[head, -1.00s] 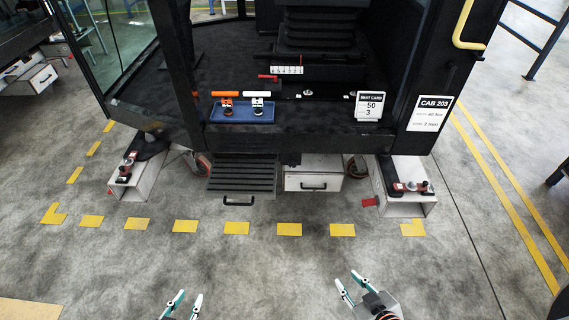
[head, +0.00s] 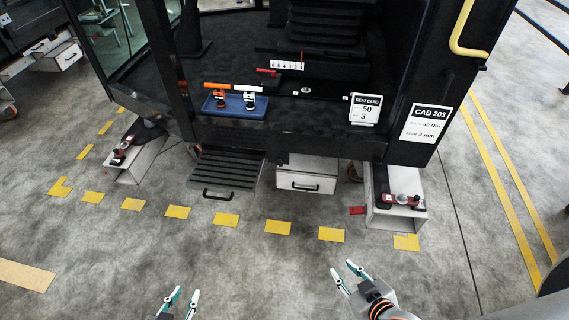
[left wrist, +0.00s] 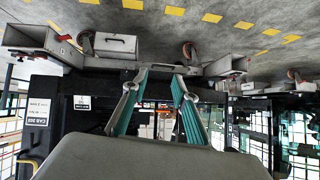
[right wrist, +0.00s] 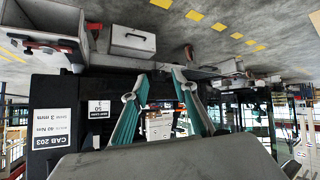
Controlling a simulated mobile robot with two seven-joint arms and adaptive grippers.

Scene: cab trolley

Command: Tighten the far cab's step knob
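The nearest cab (head: 290,135) carries a "CAB 203" card (head: 427,122). A black slatted step (head: 226,170) with a bar handle hangs below its sill. I cannot make out a step knob on it. Part of another cab (head: 30,22) shows at the top left, with a white box (head: 65,55) below; no step knob is distinguishable there. My left gripper (head: 180,297) is open and empty at the bottom of the head view. My right gripper (head: 345,275) is open and empty to its right. Both are short of the cab, over the floor.
White outrigger boxes (head: 138,165) and (head: 382,217) with red-black fittings flank the step. A white drawer (head: 306,177) hangs beside it. A blue tray (head: 234,112) with two handled tools lies on the cab floor. Yellow dashes (head: 226,219) mark open grey floor.

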